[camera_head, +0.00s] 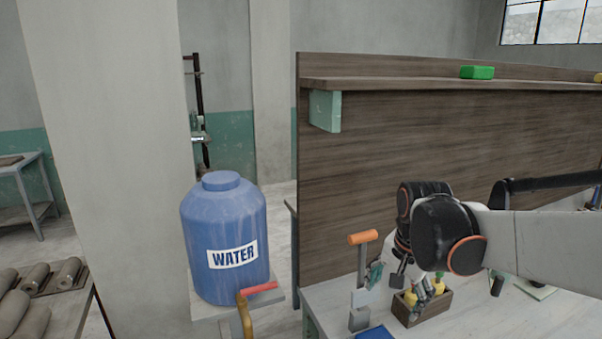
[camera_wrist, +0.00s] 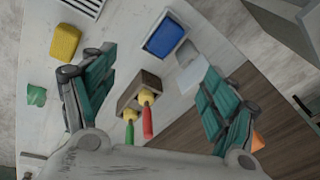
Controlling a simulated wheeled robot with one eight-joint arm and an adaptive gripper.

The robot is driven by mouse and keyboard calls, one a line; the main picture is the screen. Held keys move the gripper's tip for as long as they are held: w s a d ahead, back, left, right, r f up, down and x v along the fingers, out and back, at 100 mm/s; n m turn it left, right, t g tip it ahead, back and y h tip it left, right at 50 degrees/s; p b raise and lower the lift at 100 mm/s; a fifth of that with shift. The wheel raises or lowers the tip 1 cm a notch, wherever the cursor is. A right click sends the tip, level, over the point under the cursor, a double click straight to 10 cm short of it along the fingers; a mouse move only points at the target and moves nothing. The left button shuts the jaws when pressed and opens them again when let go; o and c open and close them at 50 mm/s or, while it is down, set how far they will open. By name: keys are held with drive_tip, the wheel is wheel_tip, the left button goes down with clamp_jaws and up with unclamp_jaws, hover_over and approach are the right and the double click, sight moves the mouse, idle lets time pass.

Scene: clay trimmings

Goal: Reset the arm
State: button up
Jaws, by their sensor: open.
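My gripper (camera_wrist: 150,98) is open, with its two teal-padded fingers spread wide at left and right in the wrist view. Nothing is held between them. In the head view my arm reaches in from the right, and the gripper (camera_head: 388,275) hangs low over the bench (camera_head: 325,293), partly hidden by my wrist. A small wooden box (camera_head: 428,310) with yellow-topped tools stands below it. The box also shows between the fingers in the wrist view (camera_wrist: 128,98), with red and green handles sticking out; I see no clear contact.
A blue tray (camera_head: 375,332) lies in front. A brown back panel (camera_head: 390,150) with a shelf rises behind. A blue water barrel (camera_head: 225,220) is left. A yellow block (camera_wrist: 65,42) lies on the bench.

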drive_tip(key=s+n+t+b, duration=0.1)
drive_tip(key=s+n+t, duration=0.3)
drive_tip(key=s+n, duration=0.5)
drive_tip(key=s, duration=0.8)
drive_tip(key=shift+t, duration=0.4)
